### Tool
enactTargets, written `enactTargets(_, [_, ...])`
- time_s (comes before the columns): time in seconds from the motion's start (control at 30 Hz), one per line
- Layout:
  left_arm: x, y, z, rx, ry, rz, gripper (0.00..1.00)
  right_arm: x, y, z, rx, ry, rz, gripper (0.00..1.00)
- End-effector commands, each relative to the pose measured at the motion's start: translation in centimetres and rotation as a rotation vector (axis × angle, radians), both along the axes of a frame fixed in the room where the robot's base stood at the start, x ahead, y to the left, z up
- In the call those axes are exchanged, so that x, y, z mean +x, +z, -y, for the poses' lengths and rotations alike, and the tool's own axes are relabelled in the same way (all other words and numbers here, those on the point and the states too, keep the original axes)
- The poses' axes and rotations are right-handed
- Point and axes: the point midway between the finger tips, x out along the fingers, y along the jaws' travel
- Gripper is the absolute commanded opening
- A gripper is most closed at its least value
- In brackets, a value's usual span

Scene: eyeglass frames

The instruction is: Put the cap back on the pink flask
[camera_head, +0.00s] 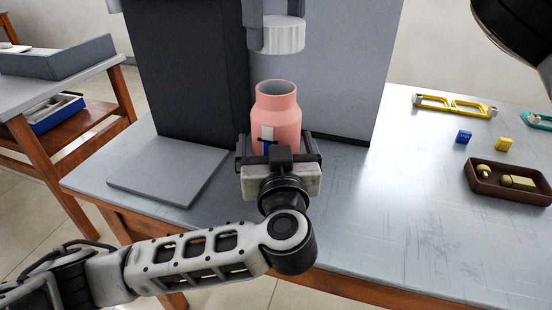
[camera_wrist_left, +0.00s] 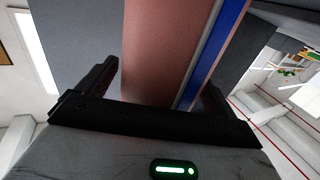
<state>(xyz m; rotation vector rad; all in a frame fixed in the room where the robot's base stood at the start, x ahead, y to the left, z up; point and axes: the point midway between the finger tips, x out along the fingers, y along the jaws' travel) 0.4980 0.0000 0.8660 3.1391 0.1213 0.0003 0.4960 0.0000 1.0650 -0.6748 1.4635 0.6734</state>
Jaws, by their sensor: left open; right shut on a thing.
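The pink flask (camera_head: 277,108) stands upright on the table with its mouth uncovered. Its pink side with a blue and grey stripe fills the left wrist view (camera_wrist_left: 160,45). My left gripper (camera_head: 279,147) is open, with its fingers on either side of the flask's lower body; the flask's base is hidden behind it. A white ribbed cap (camera_head: 283,36) hangs above the flask mouth, with a clear gap between. My right gripper (camera_head: 275,16) is shut on the cap; only its fingers show at the top edge.
Grey panels (camera_head: 335,70) stand close behind the flask. A flat grey plate (camera_head: 165,172) lies at left. At right are yellow frames (camera_head: 454,104), a blue cube (camera_head: 463,136), a yellow cube (camera_head: 504,144) and a brown tray (camera_head: 477,184). The table's front right is clear.

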Motion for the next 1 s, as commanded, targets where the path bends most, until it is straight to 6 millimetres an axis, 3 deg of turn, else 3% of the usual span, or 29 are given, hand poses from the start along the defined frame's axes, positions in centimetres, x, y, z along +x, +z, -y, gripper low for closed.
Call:
enactTargets(0.1, [0.0, 0.0, 0.0, 0.000, 0.000, 0.000, 0.93, 0.0, 0.0, 0.0, 0.000, 0.000, 0.000, 0.40])
enactTargets(0.13, [0.0, 0.0, 0.0, 0.000, 0.000, 0.000, 0.87, 0.0, 0.0, 0.0, 0.000, 0.000, 0.000, 0.40])
enactTargets(0.3, [0.0, 0.0, 0.0, 0.001, 0.000, 0.000, 0.40, 0.0, 0.0, 0.0, 0.000, 0.000, 0.000, 0.40])
enactTargets(0.37, [0.0, 0.0, 0.0, 0.001, 0.000, 0.000, 0.26, 0.0, 0.0, 0.0, 0.000, 0.000, 0.000, 0.40])
enactTargets(0.47, [0.0, 0.0, 0.0, 0.001, 0.001, -0.001, 0.26, 0.0, -0.5, 0.0, 0.000, 0.001, -0.001, 0.40])
enactTargets(0.73, [-0.1, -0.1, 0.0, 0.001, 0.000, -0.001, 0.26, 0.1, -4.3, -0.1, -0.001, 0.002, -0.003, 0.40])
enactTargets(1.0, [-0.1, -0.1, 0.0, 0.001, 0.000, -0.001, 0.26, 0.1, -4.9, -0.1, -0.001, 0.000, -0.002, 0.40])
